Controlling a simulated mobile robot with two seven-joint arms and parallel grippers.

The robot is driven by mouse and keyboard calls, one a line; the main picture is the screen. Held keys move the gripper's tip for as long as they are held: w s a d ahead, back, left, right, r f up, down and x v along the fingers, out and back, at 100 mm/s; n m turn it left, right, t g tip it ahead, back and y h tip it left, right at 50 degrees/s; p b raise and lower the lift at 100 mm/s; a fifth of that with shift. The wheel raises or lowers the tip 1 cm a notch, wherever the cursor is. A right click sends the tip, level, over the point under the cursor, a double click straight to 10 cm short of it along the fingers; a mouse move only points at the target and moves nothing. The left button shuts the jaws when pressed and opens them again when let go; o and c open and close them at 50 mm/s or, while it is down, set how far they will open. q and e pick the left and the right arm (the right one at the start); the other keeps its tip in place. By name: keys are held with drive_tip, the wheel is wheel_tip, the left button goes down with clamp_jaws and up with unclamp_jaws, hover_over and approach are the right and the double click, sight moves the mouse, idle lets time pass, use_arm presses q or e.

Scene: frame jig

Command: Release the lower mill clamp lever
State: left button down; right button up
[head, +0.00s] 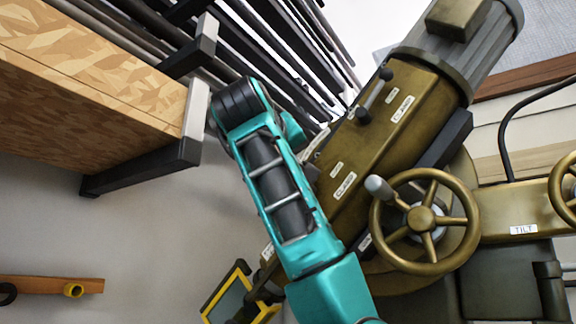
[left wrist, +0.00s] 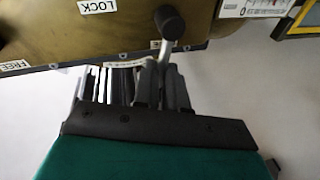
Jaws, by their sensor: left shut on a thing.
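In the left wrist view the clamp lever is a grey shank with a dark round knob (left wrist: 170,22), against the brass-coloured mill head (left wrist: 60,32). My left gripper (left wrist: 164,82) is shut on the lever's shank, below the knob in the picture. A LOCK label (left wrist: 97,6) and a FREE label (left wrist: 14,66) are on the mill head to the left of the lever. In the head view my teal arm runs up beside the mill head (head: 350,150); its fingertips and the held lever are hidden or too small to make out. My right gripper is in neither view.
Another clamp lever (head: 376,92) stands higher on the mill head. A brass handwheel (head: 424,222) is right of my arm. A rack of dark bars (head: 290,50) and a wooden shelf (head: 90,75) are at upper left. A yellow-framed screen (head: 232,296) is below.

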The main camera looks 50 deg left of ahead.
use_arm(q)
drive_tip(key=shift+s+a+r, duration=0.1)
drive_tip(key=shift+s+r, duration=0.1)
drive_tip(key=shift+r, duration=0.2)
drive_tip(key=shift+n, duration=0.3)
drive_tip(key=c, duration=1.4)
unclamp_jaws()
drive_tip(key=shift+w, duration=0.1)
drive_tip(key=shift+o, duration=1)
drive_tip(key=shift+s+a+f, duration=0.1)
drive_tip(key=shift+s+a, duration=0.05)
drive_tip(key=shift+s, duration=0.05)
drive_tip(key=shift+w+f, duration=0.1)
drive_tip(key=shift+w, duration=0.05)
drive_tip(key=b+v, duration=0.3)
drive_tip(key=v, duration=1)
drive_tip(key=shift+w+f, duration=0.1)
drive_tip(key=shift+w, duration=0.05)
